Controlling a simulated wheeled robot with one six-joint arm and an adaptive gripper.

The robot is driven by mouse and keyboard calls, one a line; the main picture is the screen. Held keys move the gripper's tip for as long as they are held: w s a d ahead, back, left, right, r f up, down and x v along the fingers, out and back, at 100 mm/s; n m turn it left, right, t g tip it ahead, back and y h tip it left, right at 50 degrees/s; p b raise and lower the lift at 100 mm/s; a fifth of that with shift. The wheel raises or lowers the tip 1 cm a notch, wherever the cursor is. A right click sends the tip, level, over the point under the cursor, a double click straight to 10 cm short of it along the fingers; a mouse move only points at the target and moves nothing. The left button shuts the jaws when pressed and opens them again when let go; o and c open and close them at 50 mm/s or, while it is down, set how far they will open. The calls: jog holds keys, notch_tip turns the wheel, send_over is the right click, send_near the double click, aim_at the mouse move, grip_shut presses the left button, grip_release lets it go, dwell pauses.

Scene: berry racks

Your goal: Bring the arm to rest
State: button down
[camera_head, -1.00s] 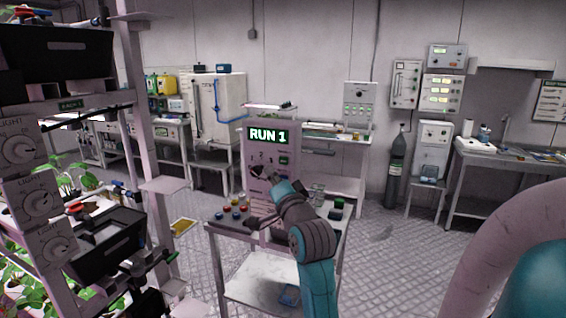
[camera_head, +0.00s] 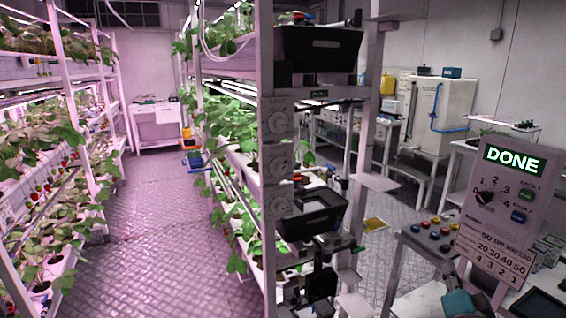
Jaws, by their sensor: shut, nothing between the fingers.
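My gripper (camera_head: 482,276) appears as a small dark grey end beyond the teal part of my arm (camera_head: 459,303). It is low at the right of the head view, in front of the control panel's (camera_head: 500,207) lower part. It is shut with nothing in it. The fingertips are hard to make out, and the rest of my arm is cut off by the bottom edge. The panel stands tilted in the view. Its green-lit display (camera_head: 514,160) reads DONE. A black knob (camera_head: 485,197) and green and blue buttons are on its face.
Several coloured buttons or caps (camera_head: 432,231) are on the cart left of the panel. A tall rack post with dials (camera_head: 278,160) and black trays (camera_head: 311,214) stands mid-view. Plant racks (camera_head: 45,200) flank a clear aisle (camera_head: 145,245). A blue-hosed cabinet (camera_head: 440,110) stands behind.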

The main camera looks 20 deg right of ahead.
jog(key=s+a+f+n+y, duration=0.3)
jog(key=s+a+f+n, duration=0.15)
jog(key=a+f, duration=0.55)
jog(key=s+a+f+n+y, duration=0.3)
jog(key=s+a+f, duration=0.4)
jog(key=a, duration=0.4)
jog(key=s+a+f+n+y, duration=0.1)
jog(key=s+a+n, duration=0.2)
jog(key=s, duration=0.3)
jog(key=s+a+f+n+y, duration=0.1)
jog(key=s+a+n+y, duration=0.1)
jog(key=s+a, duration=0.2)
jog(key=s+a+f+n+g+y, duration=0.1)
jog(key=s+a+f+n, duration=0.1)
jog(key=s, duration=0.8)
jog(key=shift+s+a+n+y, duration=0.15)
jog(key=shift+a+n+y, duration=0.25)
jog(key=shift+a+n, duration=0.55)
jog(key=shift+a, duration=0.1)
